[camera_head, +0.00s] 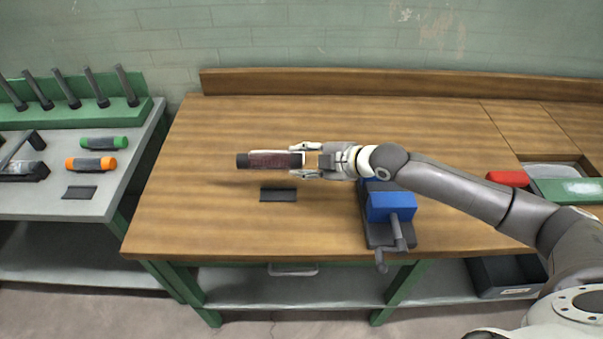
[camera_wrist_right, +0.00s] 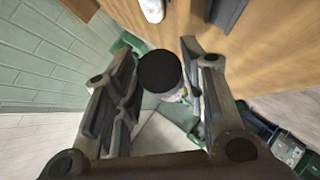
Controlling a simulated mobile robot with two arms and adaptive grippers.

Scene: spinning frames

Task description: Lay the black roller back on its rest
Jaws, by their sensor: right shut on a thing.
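My right gripper (camera_head: 309,160) is shut on the black roller (camera_head: 268,160), holding it by its right end. The roller lies level, left to right in the picture, and seems to hang above the wooden workbench; it has a black left end and a dark reddish middle with a pale strip. In the right wrist view its round black end (camera_wrist_right: 160,71) shows between the two fingers (camera_wrist_right: 163,88). An empty dark rest (camera_head: 278,194) sits on the bench just in front of and below the roller. My left gripper is not in view.
A blue vise (camera_head: 391,207) stands on the wooden workbench (camera_head: 210,215), right of the rest. A grey bench (camera_head: 45,208) at left bears a green roller (camera_head: 104,143), an orange roller (camera_head: 91,163) and another empty dark rest (camera_head: 79,192). A red object (camera_head: 508,178) lies at right.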

